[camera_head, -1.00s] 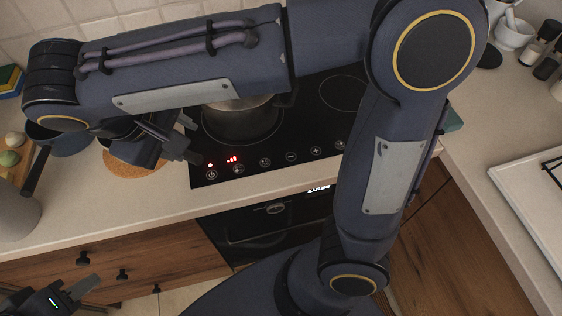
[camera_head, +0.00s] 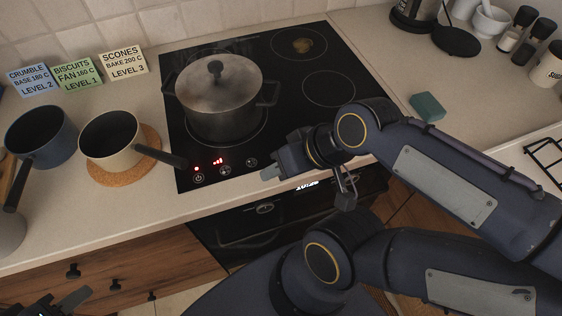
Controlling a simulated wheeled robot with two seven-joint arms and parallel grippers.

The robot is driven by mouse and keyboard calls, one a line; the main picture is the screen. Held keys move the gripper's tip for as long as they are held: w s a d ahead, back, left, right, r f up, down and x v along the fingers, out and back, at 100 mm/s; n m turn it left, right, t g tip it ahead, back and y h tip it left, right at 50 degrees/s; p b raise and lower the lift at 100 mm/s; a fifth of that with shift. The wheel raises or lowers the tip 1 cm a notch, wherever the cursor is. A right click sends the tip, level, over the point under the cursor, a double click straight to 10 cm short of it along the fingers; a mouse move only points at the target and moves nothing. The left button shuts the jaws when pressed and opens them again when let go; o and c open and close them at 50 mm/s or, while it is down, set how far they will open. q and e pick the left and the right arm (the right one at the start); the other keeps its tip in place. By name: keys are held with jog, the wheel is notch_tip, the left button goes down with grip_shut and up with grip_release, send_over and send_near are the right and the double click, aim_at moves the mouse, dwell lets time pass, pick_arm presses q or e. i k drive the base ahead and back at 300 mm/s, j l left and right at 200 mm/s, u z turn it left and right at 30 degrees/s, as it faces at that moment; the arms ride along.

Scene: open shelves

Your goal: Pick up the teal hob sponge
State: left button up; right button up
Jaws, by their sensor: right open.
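My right gripper (camera_head: 308,186) is open and empty near the hob's front edge, over the oven front. It is to the left of the sponge and nearer to me, well apart from it. My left gripper (camera_head: 72,299) is at the bottom left corner, partly cut off by the picture edge, far from the sponge. Its jaw opening is not clear.
A lidded pot (camera_head: 218,98) steams on the hob, whose controls glow red. A cream pan (camera_head: 110,135) on a cork mat and a blue pan (camera_head: 40,135) stand at left. A dark round lid (camera_head: 456,41) lies behind the sponge. Worktop around the sponge is free.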

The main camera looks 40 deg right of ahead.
aim_at(430, 111)
jog(key=z, duration=2.45)
